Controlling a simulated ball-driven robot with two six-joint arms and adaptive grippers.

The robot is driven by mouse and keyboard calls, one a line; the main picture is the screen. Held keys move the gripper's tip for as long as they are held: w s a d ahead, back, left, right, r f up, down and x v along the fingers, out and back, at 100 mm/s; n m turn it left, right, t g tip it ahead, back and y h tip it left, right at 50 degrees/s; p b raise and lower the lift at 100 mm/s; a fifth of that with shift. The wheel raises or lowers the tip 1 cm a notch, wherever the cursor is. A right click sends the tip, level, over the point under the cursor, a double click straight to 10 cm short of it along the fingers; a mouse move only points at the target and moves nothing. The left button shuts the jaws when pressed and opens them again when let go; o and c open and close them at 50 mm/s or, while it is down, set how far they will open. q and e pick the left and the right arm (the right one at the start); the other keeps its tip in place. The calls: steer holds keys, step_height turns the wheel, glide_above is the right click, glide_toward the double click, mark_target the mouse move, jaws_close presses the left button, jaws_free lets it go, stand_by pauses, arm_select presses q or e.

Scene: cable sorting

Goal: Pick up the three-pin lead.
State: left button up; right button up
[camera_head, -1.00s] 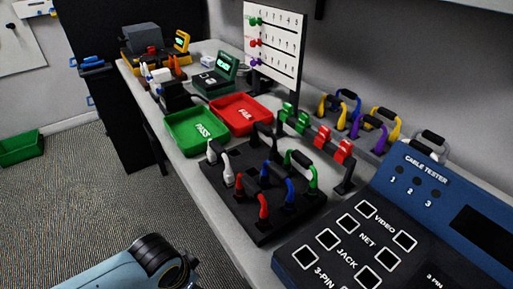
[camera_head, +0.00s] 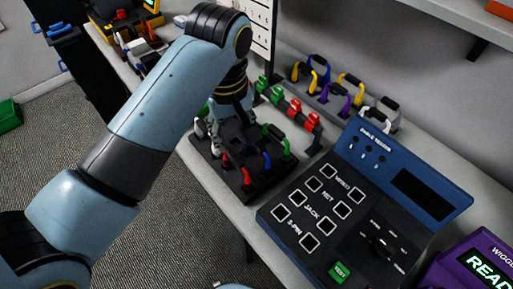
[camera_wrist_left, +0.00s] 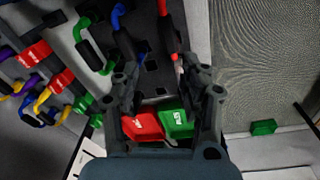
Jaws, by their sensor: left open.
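My left gripper (camera_head: 230,118) reaches down over the black lead rack (camera_head: 213,168) and is open. In the left wrist view its two fingers (camera_wrist_left: 160,86) stand apart with no lead visible between them. The rack holds a red lead (camera_head: 225,165), a blue lead (camera_head: 267,160), a green lead (camera_head: 279,140) and a white lead (camera_head: 200,128), partly covered by the gripper. In the wrist view the red (camera_wrist_left: 163,8), blue (camera_wrist_left: 117,18) and green (camera_wrist_left: 106,66) leads lie beyond the fingers. I cannot tell which lead is three-pin. My right gripper is out of view.
The blue cable tester (camera_head: 345,185) stands right of the rack, with sockets including one row marked 3-PIN. Red and green clips (camera_head: 294,105) stand behind the rack. More leads (camera_head: 345,85) stand by the wall.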

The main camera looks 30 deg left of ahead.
arm_select(q)
steer(key=w+d+r+n, duration=0.1)
steer(key=w+r+n, duration=0.1)
steer(key=w+d+r, duration=0.1)
steer(key=shift+w+d+r+n+g+p, duration=0.3)
steer(key=shift+w+r+n+g+p, duration=0.05)
steer(key=shift+w+n+g, duration=0.05)
steer(key=shift+w+d+n, duration=0.2)
steer(key=shift+w+n, duration=0.1)
glide_above(257, 143)
step_height(257, 143, down, 5)
steer(key=shift+r, duration=0.15)
steer(key=shift+f+p, duration=0.85)
steer(key=shift+f, duration=1.95)
steer(key=c, duration=0.6)
jaws_close()
